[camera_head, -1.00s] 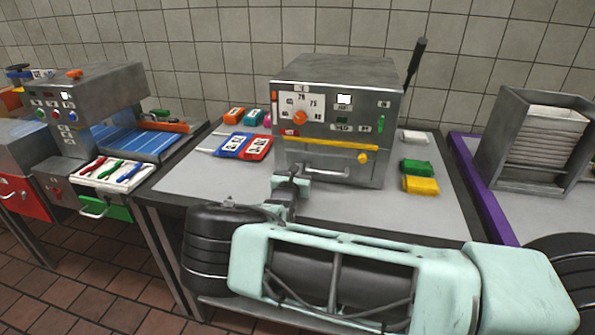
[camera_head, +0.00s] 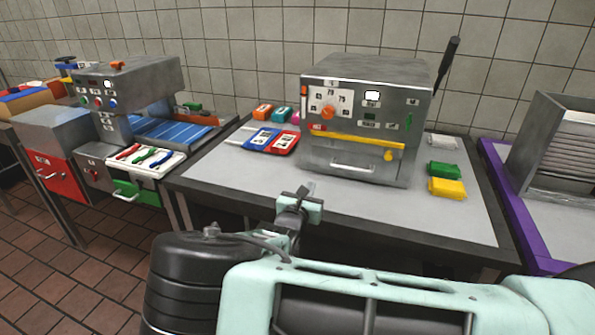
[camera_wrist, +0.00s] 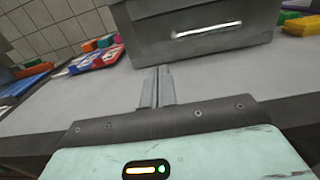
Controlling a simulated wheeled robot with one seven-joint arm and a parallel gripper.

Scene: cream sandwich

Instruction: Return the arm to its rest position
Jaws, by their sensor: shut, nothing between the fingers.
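My gripper (camera_head: 306,188) is shut and empty in front of the metal machine (camera_head: 365,125), near the front edge of the grey table (camera_head: 235,185). In the wrist view the fingers of my gripper (camera_wrist: 157,75) lie together with nothing between them. They point toward the machine's lower front and its handle (camera_wrist: 207,30). The gripper appears clear of the machine. My arm fills the lower part of the head view and hides some of the table's front edge.
Blue and red labelled items (camera_head: 270,140) lie left of the machine. Green (camera_head: 444,169) and yellow (camera_head: 447,187) blocks lie right of it. A purple-edged table (camera_head: 515,205) with a metal rack (camera_head: 555,150) stands at right. A blue-belted machine (camera_head: 170,130) stands at left.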

